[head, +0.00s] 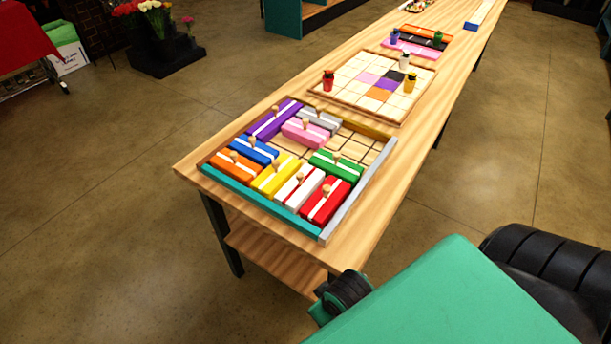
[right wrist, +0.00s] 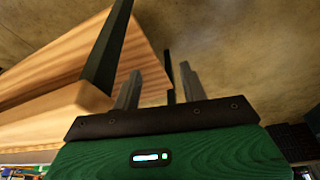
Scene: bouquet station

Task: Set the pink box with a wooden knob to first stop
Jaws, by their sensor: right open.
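The pink box (head: 296,135) with a white stripe and a wooden knob lies in a shallow framed tray (head: 243,189) on the wooden table in the head view. The grey box (head: 330,123) is just behind it, and the purple box (head: 262,124) is to its left. Bare gridded tray floor shows to its right. In the right wrist view my right gripper (right wrist: 158,92) is open and empty, beside the table's edge and away from the tray. My left gripper is not in view.
Blue, orange, yellow, white, red and green (head: 335,163) knobbed boxes fill the tray's front. A gridded board (head: 345,93) with small figures stands behind it. The wooden table (head: 187,165) has its edge close to my right gripper.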

